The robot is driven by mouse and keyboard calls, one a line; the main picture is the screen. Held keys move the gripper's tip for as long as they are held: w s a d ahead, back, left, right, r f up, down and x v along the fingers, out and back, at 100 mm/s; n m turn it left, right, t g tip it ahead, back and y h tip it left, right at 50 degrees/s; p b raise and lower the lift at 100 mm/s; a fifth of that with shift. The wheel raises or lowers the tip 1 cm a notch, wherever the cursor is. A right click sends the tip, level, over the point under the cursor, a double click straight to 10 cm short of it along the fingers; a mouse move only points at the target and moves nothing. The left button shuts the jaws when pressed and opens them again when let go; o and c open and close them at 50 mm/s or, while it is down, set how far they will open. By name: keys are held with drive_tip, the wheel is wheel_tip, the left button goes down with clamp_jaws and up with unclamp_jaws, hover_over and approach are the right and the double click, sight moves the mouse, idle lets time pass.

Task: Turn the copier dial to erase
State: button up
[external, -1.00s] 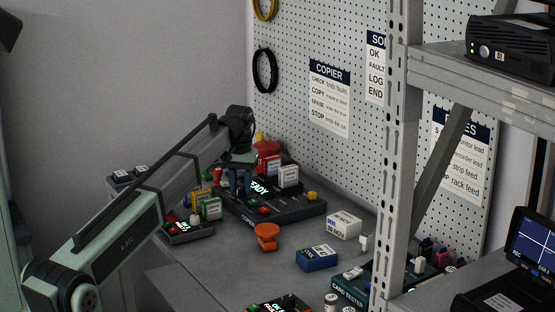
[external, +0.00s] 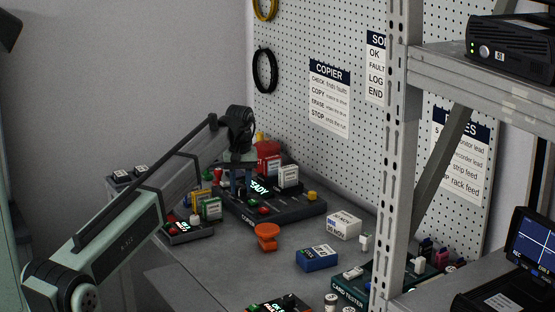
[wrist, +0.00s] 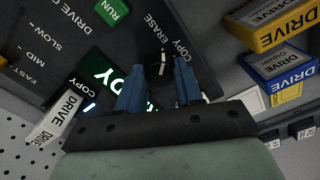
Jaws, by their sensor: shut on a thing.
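The copier (external: 287,216) is a dark console with a lit READY screen, standing at the back of the bench. My gripper (external: 241,184) points down over its left part. In the wrist view, the blue fingers of my gripper (wrist: 160,76) sit on either side of the dark copier dial (wrist: 161,70) and are shut on it. A white pointer line shows on the dial between the fingertips, toward the ERASE and COPY lettering. The exact setting is hard to tell, and the fingers hide part of the dial. The external view does not show the dial clearly.
A white DRIVE cartridge (wrist: 55,118) is at left. A green RUN button (wrist: 112,10) lies beyond. An orange knob-shaped object (external: 266,236) stands before the copier.

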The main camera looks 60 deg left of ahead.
sight(241, 188)
drive_tip(key=o, duration=1)
drive_tip(key=shift+r, duration=0.1)
wheel_tip(241, 188, up, 14)
drive_tip(key=shift+f, duration=0.15)
